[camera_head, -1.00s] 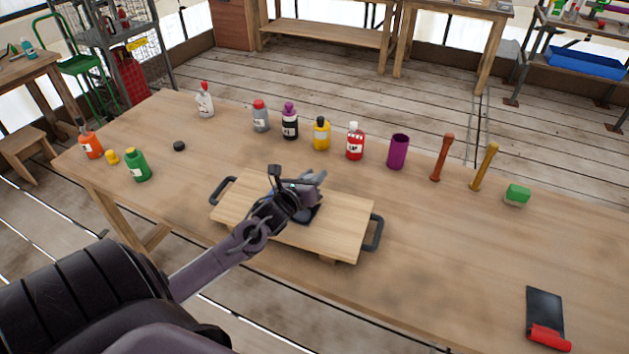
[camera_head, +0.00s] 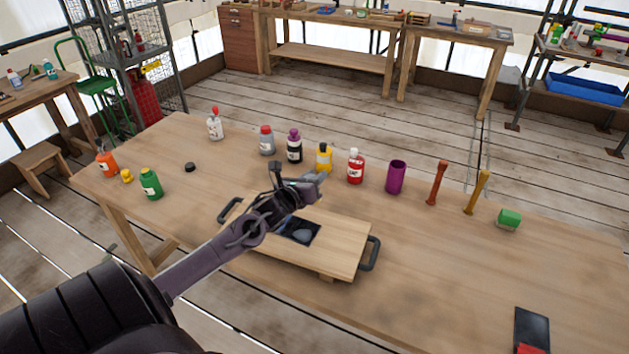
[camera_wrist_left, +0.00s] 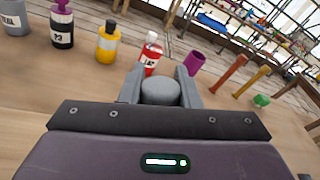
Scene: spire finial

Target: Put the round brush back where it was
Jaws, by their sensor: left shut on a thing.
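My left gripper (camera_head: 308,184) is above the wooden board with black handles (camera_head: 338,245). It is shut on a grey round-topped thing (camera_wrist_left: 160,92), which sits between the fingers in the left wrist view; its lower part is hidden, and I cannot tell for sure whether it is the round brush. On the board is a dark square recess or pad (camera_head: 284,224) with a smooth blue-grey shape (camera_head: 302,234) in it. A green block-shaped brush (camera_head: 509,218) lies at the right of the table. My right gripper is not in view.
Behind the board stand several bottles, including a yellow one (camera_head: 324,157) and a red one (camera_head: 355,167), a purple cup (camera_head: 396,177), a brown upright handle (camera_head: 436,184) and a yellow one (camera_head: 477,192). A dark flat tool (camera_head: 532,328) lies front right. The right middle of the table is clear.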

